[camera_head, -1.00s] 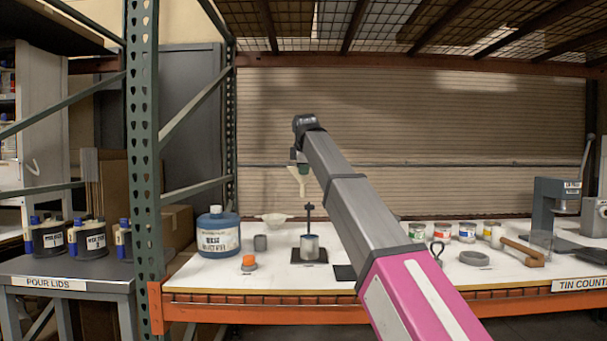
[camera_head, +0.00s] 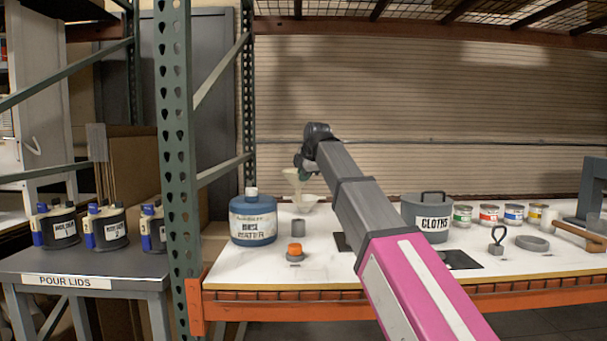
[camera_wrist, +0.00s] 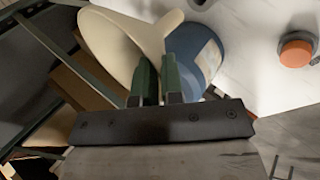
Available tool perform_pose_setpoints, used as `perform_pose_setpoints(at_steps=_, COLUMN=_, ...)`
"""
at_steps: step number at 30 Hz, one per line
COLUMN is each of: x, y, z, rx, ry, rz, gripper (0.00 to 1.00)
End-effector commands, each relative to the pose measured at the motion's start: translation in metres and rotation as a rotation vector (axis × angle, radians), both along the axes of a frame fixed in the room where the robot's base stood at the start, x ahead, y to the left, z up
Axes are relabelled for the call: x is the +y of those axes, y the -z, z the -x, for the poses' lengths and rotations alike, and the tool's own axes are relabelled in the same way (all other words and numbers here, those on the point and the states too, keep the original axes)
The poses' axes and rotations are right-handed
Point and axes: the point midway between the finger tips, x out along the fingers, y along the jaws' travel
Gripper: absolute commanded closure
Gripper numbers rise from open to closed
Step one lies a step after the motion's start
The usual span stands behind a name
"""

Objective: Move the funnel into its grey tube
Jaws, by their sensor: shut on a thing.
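My gripper (camera_head: 304,167) is shut on the cream funnel (camera_head: 292,176) and holds it in the air above the white bench. In the wrist view the green fingers (camera_wrist: 159,82) pinch the funnel (camera_wrist: 112,40), whose wide mouth faces left. The funnel is clear of the tube. I cannot make out the tube in the wrist view.
The bottle also shows in the wrist view (camera_wrist: 208,55), close behind the fingers. A rack upright (camera_head: 174,150) stands left; a cloths pot (camera_head: 427,215) stands right.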

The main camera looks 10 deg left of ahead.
Motion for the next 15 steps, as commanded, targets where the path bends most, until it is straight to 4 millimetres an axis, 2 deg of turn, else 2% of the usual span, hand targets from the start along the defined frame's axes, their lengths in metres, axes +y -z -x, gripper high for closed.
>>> perform_pose_setpoints(at_steps=8, x=0.000, y=0.002, z=0.000, rx=0.001, ry=0.001, rz=0.001, gripper=1.00)
perform_pose_setpoints(at_steps=15, x=0.000, y=0.016, z=0.000, rx=0.002, ry=0.001, rz=0.001, gripper=1.00)
